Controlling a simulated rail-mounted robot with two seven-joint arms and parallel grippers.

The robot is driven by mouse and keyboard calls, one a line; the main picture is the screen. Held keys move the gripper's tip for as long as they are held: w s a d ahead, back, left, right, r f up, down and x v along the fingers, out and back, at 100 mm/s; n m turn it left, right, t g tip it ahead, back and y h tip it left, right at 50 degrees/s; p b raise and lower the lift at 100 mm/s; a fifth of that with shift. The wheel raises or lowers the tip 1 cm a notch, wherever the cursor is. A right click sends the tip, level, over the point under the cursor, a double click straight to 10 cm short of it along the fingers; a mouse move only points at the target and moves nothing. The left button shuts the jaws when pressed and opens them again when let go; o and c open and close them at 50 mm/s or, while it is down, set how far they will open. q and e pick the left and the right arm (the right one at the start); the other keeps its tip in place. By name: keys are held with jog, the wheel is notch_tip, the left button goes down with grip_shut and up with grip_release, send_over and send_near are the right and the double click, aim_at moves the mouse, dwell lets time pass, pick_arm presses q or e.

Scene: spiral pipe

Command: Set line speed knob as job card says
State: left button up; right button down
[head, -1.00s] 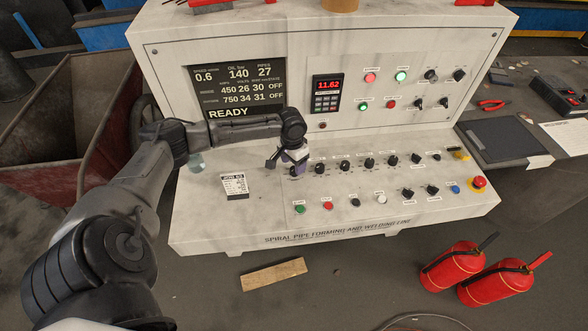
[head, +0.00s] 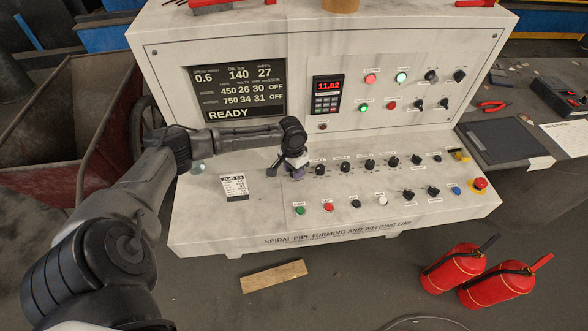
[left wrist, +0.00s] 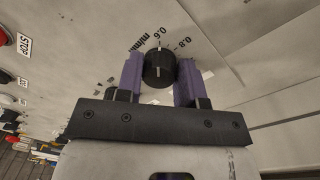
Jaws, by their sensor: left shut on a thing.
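My left gripper (head: 296,173) is at the leftmost knob of the upper knob row on the desk panel. In the left wrist view its purple fingers (left wrist: 160,78) are shut on the black line speed knob (left wrist: 159,68), one on each side. The knob's white mark points up, near the printed 0.6; 0.8 is printed to its right. In the head view the gripper mostly hides this knob. The display (head: 237,93) shows speed 0.6 and READY. My right gripper is not in view.
Several more black knobs (head: 345,167) run to the right of the gripper. Coloured buttons (head: 328,207) sit in the row below. A red emergency stop (head: 480,183) is at the desk's right end. The desk around the job card is mostly clear.

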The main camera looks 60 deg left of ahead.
pick_arm(q)
jog(key=c, duration=0.4)
jog(key=shift+o, duration=0.2)
jog(key=shift+r+m+p, duration=0.25)
jog(key=shift+m+p, duration=0.25)
jog(key=shift+p, duration=0.45)
jog(key=m+p, duration=0.2)
jog(key=shift+p, duration=0.4)
jog(key=m+p, duration=0.2)
jog(key=m, duration=0.2)
jog(key=shift+w, duration=0.1)
jog(key=m+p, duration=0.2)
jog(key=m, duration=0.2)
jog(key=shift+f+m+g, duration=0.15)
jog(key=shift+m+g, duration=0.15)
jog(key=m, duration=0.3)
jog(key=shift+m, duration=1.2)
jog(key=shift+w+m, duration=0.1)
jog(key=shift+m, duration=0.2)
